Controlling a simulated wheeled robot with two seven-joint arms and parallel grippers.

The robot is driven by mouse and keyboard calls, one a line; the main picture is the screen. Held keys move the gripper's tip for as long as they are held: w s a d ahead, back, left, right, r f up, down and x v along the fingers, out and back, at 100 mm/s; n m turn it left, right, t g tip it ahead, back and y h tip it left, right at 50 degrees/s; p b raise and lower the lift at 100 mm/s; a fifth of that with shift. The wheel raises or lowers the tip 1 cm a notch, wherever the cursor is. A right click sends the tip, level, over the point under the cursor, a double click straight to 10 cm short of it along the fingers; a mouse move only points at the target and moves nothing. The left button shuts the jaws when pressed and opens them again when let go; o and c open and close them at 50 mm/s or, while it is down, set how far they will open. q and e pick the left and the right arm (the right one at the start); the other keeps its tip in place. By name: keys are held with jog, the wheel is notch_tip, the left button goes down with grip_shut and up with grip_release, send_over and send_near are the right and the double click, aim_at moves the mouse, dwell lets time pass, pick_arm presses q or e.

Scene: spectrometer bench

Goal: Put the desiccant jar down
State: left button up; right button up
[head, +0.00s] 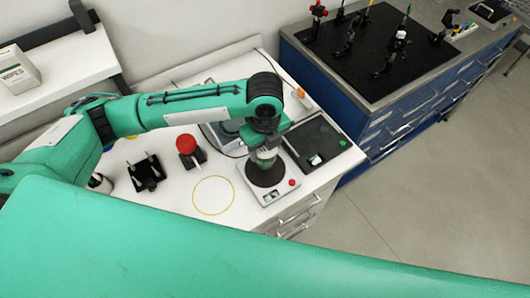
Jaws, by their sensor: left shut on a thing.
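My left gripper (267,148) points down over the right part of the white bench and is shut on the desiccant jar (266,158). The jar is small and pale with a greenish upper part, and the gripper hides much of it. It is upright, over or on the dark round plate (265,176) of a white device (279,190) with a red button. I cannot tell whether its base touches the plate. My right gripper is not in view.
A yellow ring (213,210) marks a clear patch of bench to the left. A red-topped item (187,145) and a black fixture (147,173) stand further left. A black tray (315,140) lies right of the device. A blue cabinet (385,125) stands beyond.

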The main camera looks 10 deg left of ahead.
pick_arm(q)
notch_tip(320, 180, down, 4)
jog(key=shift+r+p, duration=0.1)
jog(key=shift+p, duration=0.35)
jog(key=shift+f, duration=0.4)
jog(key=shift+f, duration=0.2)
jog(key=o, duration=1)
jog(key=shift+o, duration=0.2)
